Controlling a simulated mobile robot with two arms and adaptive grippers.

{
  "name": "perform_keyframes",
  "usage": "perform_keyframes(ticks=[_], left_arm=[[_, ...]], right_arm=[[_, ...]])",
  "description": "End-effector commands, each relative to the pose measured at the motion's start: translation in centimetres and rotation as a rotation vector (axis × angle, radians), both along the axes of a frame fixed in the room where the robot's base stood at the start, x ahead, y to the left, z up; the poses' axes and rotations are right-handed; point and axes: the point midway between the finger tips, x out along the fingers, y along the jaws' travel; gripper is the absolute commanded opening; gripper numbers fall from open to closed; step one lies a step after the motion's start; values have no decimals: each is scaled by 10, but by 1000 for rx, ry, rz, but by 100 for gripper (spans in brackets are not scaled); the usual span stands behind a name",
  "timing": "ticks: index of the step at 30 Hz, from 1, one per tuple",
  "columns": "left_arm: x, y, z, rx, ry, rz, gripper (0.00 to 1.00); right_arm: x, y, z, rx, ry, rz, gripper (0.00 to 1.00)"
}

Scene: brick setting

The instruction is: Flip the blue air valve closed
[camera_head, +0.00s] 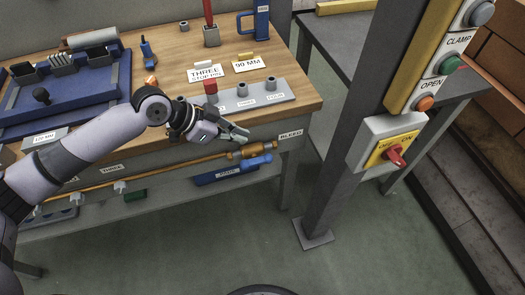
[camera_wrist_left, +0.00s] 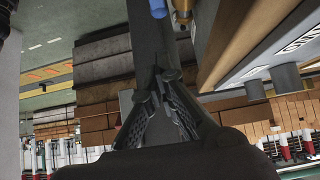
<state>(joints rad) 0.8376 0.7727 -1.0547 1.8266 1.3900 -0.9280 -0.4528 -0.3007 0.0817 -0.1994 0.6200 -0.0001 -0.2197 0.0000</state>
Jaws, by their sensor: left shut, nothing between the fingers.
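The blue air valve handle (camera_head: 257,161) sits on a brass valve body (camera_head: 250,150) at the right end of a copper pipe along the bench front. The handle lies roughly along the pipe. My left gripper (camera_head: 240,134) is shut and empty, just above and slightly left of the valve, by the bench's front edge. It appears apart from the handle. In the left wrist view the shut fingers (camera_wrist_left: 160,78) point toward the top, where part of the blue handle (camera_wrist_left: 158,8) and the brass body (camera_wrist_left: 182,12) show. My right gripper is not in view.
A grey block with pegs (camera_head: 270,97) stands on the wooden bench top just behind my gripper. A blue tray (camera_head: 225,172) is below the pipe. A grey post (camera_head: 330,130) with a red switch (camera_head: 395,154) stands to the right. The floor between is clear.

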Motion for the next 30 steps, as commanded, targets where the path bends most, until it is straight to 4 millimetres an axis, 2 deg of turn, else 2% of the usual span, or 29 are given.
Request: perform_keyframes(ticks=[6, 17, 23, 30], left_arm=[[4, 6, 7, -2, 0, -1, 0], [5, 2, 4, -3, 1, -1, 0], [11, -17, -15, -4, 2, -2, 0], [22, -53, -52, -4, 1, -2, 0]], right_arm=[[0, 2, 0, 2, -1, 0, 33], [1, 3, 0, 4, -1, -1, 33], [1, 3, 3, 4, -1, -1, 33], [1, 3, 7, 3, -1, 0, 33]])
